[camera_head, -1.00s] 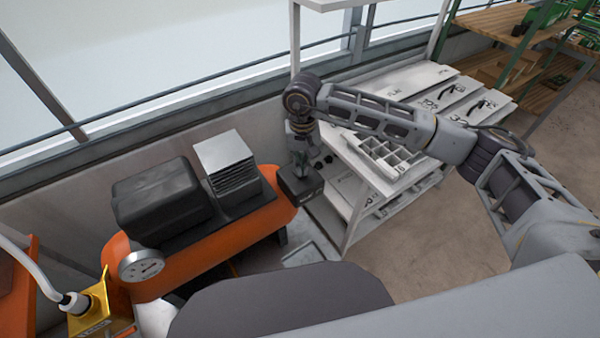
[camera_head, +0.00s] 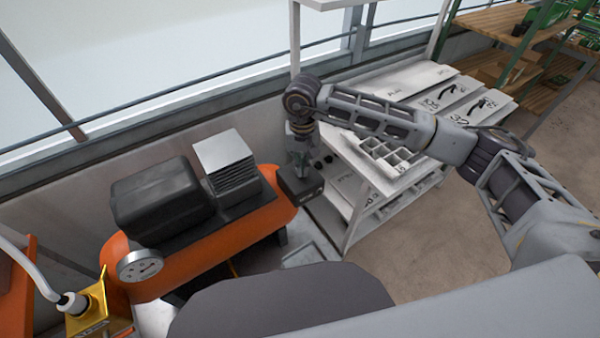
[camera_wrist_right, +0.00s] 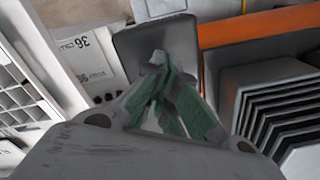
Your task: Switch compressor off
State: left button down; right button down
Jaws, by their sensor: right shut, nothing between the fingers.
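The compressor has an orange tank (camera_head: 180,262) with a black motor housing (camera_head: 162,200) and a grey finned block (camera_head: 228,165) on top. A round gauge (camera_head: 140,265) sits at its left end. A dark box (camera_head: 300,185) is at the tank's right end; it also shows in the right wrist view (camera_wrist_right: 128,45). My right gripper (camera_head: 302,172) points down at this box, its fingertips (camera_wrist_right: 158,58) shut and empty over it. I cannot tell whether they touch it. No switch marking is readable. My left gripper is not in view.
A white shelf (camera_head: 345,215) with a compartment tray (camera_head: 390,158) and numbered plates stands just right of the compressor. A yellow part (camera_head: 92,310) with a white hose is at the lower left. A wall (camera_head: 60,210) runs behind. Open floor (camera_head: 425,265) lies at right.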

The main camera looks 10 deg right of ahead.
jog(key=shift+f+b, duration=0.85)
jog(key=shift+f, duration=0.15)
dwell(1.2)
jog(key=shift+r, duration=0.1)
jog(key=shift+r+p, duration=0.95)
jog(key=shift+r, duration=2.5)
